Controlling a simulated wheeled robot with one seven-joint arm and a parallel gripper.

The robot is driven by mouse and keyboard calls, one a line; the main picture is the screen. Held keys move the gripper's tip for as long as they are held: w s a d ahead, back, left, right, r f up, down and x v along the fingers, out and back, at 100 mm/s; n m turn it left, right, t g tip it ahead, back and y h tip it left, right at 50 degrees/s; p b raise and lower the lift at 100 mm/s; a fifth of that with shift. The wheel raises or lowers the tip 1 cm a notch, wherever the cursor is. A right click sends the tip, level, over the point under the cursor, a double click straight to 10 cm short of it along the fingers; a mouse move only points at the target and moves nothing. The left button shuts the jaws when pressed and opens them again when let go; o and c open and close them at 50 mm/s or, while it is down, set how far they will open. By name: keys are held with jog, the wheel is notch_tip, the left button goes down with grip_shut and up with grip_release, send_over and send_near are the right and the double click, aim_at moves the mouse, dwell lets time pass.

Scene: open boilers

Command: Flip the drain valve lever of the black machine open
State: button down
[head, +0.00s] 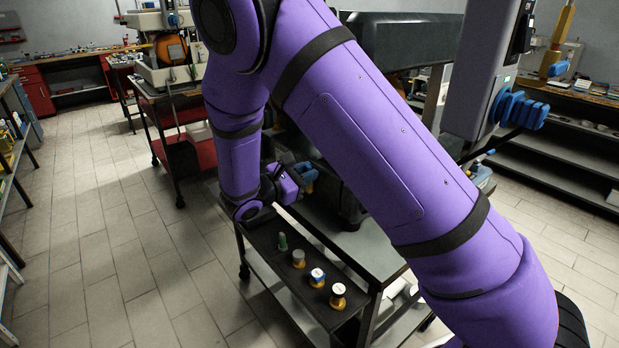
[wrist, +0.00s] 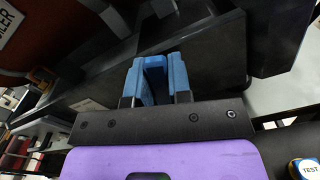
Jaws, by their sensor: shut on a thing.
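The black machine (head: 410,40) stands on a cart behind my arm, which hides much of it. Its dark side also fills the middle of the wrist view (wrist: 205,45). My gripper (head: 306,174) is low beside the machine, at the cart's left side. In the wrist view my gripper (wrist: 154,66) has its blue fingers close together, pointing at the machine's dark lower body. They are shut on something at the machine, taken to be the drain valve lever. The lever itself is hidden between the fingers, so its angle cannot be told.
Several small bottles stand on the cart's front ledge (head: 262,238) below my gripper. One bottle labelled TEST (wrist: 306,168) shows in the wrist view's lower right corner. A red-shelved cart (head: 180,150) stands behind to the left. The tiled floor (head: 110,250) at left is clear.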

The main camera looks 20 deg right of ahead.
jog(key=shift+w+a+n, duration=0.2)
jog(key=shift+w+n, duration=0.2)
jog(key=shift+n, duration=0.5)
jog(key=shift+w+a+n, duration=0.15)
jog(key=shift+w+n, duration=0.25)
jog(key=shift+n, duration=0.5)
jog(key=c, duration=1)
grip_release()
jog(key=shift+c, duration=0.2)
jog(key=shift+r, duration=0.1)
jog(key=v, duration=1)
jog(key=shift+a, duration=0.4)
jog(key=shift+s, duration=0.1)
